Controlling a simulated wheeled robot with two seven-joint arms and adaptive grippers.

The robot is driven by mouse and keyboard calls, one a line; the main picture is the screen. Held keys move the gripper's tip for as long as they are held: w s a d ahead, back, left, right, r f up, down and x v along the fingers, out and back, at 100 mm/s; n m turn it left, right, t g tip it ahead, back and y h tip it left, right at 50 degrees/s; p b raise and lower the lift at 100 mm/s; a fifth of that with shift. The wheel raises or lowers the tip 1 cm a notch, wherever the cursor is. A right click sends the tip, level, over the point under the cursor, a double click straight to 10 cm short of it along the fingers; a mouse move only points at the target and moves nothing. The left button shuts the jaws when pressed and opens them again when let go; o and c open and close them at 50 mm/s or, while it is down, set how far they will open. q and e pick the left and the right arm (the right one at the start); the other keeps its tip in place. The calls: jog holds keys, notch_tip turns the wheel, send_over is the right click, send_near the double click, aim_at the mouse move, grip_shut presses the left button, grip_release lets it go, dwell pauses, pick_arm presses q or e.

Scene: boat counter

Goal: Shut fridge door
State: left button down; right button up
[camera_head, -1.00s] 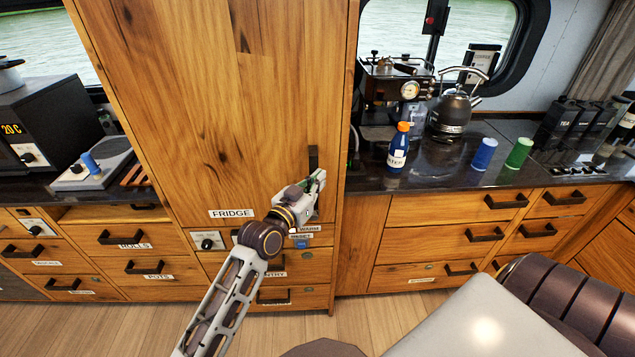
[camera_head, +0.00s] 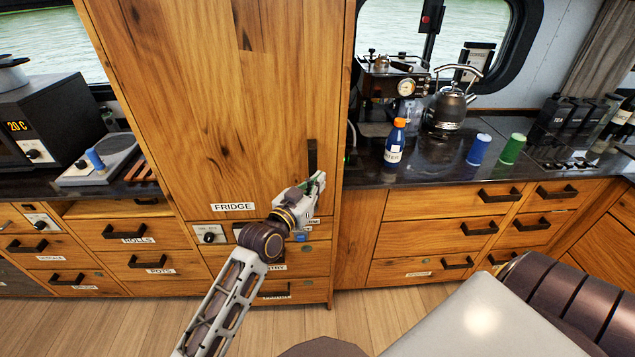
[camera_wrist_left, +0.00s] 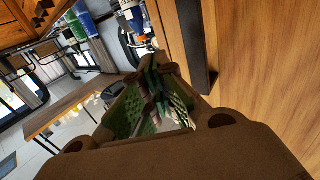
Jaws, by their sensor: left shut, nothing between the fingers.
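The fridge door (camera_head: 225,130) is a tall wooden panel labelled FRIDGE and looks flush with its cabinet in the head view. Its dark vertical handle (camera_head: 312,158) is at the lower right edge of the door. My left gripper (camera_head: 318,184) is shut and empty, just below and in front of the handle. In the left wrist view the gripper fingers (camera_wrist_left: 155,72) meet at their tips beside the black handle (camera_wrist_left: 194,50) and the wooden door (camera_wrist_left: 260,80). I cannot tell whether the fingers touch the door. My right gripper is not in view.
A counter (camera_head: 430,170) to the right holds a blue bottle (camera_head: 395,143), a kettle (camera_head: 447,108), a blue cup (camera_head: 480,149) and a green cup (camera_head: 513,149). Drawers with dark handles lie below. A dark oven (camera_head: 40,120) stands left. Wooden floor (camera_head: 120,320) is open in front.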

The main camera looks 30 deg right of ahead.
pick_arm(q)
jog(key=s+a, duration=0.4)
jog(key=s, duration=0.4)
jog(key=shift+s+a+b, duration=0.4)
dwell(0.4)
dwell(0.6)
